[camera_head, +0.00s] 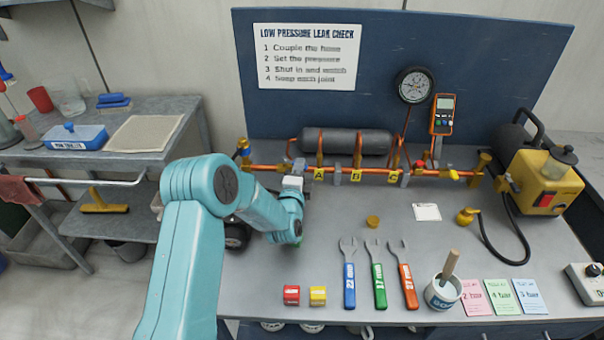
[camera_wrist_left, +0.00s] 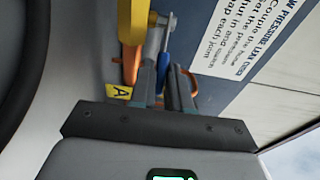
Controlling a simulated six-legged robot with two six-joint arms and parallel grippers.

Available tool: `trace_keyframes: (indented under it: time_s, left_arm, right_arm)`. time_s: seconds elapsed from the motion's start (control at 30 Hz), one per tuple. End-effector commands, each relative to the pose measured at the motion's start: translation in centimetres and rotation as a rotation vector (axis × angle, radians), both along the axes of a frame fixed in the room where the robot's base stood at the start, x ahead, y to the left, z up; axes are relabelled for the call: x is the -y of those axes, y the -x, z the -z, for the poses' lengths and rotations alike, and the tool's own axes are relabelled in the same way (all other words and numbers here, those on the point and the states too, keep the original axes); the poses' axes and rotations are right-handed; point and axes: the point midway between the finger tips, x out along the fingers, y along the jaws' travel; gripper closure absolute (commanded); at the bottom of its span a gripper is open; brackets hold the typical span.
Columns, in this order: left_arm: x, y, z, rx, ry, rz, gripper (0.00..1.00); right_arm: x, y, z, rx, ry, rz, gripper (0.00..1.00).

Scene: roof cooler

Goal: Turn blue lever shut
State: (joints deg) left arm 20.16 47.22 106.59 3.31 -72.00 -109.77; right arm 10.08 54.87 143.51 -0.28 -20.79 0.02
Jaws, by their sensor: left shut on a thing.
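The blue lever (camera_wrist_left: 165,56) shows in the left wrist view, on a grey valve fitting (camera_wrist_left: 157,36) beside a yellow post. My left gripper (camera_wrist_left: 161,78) is shut on the blue lever, which stands between its fingers. In the head view, my left gripper (camera_head: 296,170) is at the left part of the copper pipe (camera_head: 268,168); its hand and the arm hide much of the valve there. The exact angle of the lever cannot be told. My right gripper is not in view.
A grey cylinder (camera_head: 345,141) lies behind the pipe, with yellow tags A, B and C in front. A gauge (camera_head: 415,85) and an orange meter (camera_head: 442,115) hang on the board. Several wrenches (camera_head: 378,275) lie nearer. The bench middle is mostly clear.

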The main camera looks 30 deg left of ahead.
Motion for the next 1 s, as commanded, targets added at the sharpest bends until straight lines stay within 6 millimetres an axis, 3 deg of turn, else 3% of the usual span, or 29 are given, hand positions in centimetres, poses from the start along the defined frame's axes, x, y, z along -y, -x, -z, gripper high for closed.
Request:
trace_keyframes:
  time_s: [0.03, 0.13, 0.5, 0.53, 0.57, 0.87, 1.0]
  left_arm:
    - [-0.4, 0.3, 0.4, 0.007, -0.002, 0.026, 1.00]
    - [-0.4, 0.6, 0.2, 0.006, -0.003, 0.081, 1.00]
    - [-0.3, 0.7, -0.2, 0.002, -0.002, 0.110, 1.00]
    - [-0.3, 0.7, -0.2, 0.002, -0.002, 0.110, 0.80]
    - [-0.3, 0.7, -0.2, 0.002, -0.002, 0.110, 0.77]
    - [-0.2, 0.7, -0.3, 0.002, -0.002, 0.110, 0.77]
    - [-0.3, 0.7, -2.0, 0.007, -0.005, 0.110, 0.77]
  right_arm:
    - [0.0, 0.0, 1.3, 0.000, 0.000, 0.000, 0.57]
    - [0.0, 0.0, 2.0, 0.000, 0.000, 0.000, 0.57]
    - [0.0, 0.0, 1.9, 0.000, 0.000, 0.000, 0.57]
    - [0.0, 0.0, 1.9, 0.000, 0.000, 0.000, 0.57]
    - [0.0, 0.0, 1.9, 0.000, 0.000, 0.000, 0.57]
    - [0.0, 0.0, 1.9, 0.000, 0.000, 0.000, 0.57]
    - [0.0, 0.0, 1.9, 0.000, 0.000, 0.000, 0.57]
